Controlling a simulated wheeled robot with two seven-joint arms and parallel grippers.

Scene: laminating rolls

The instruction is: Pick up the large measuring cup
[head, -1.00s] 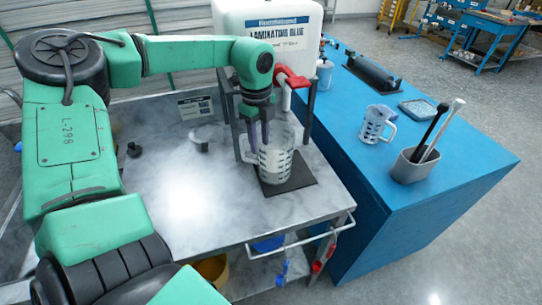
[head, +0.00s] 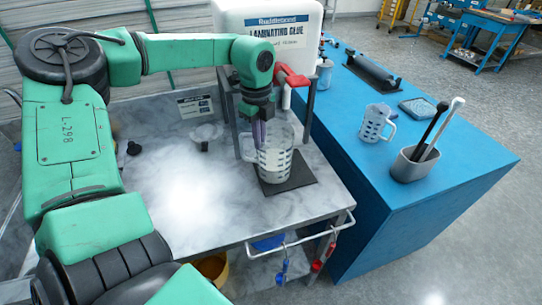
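The large measuring cup (head: 277,160) is clear with dark markings and stands upright on a dark mat (head: 299,179) at the right end of the metal table. It holds something whitish. My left gripper (head: 259,143) points down at the cup's left side, at its rim. The fingers overlap the cup's left wall in the head view, and I cannot tell whether they touch or grip it. A smaller measuring cup (head: 373,124) stands on the blue table to the right. My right gripper is not in view.
A white laminating glue container (head: 270,22) with a red tap (head: 293,76) stands on a frame just behind the cup. The blue table (head: 430,185) bears a grey holder (head: 411,166) with two handled tools. The marble-like tabletop (head: 175,200) is mostly clear.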

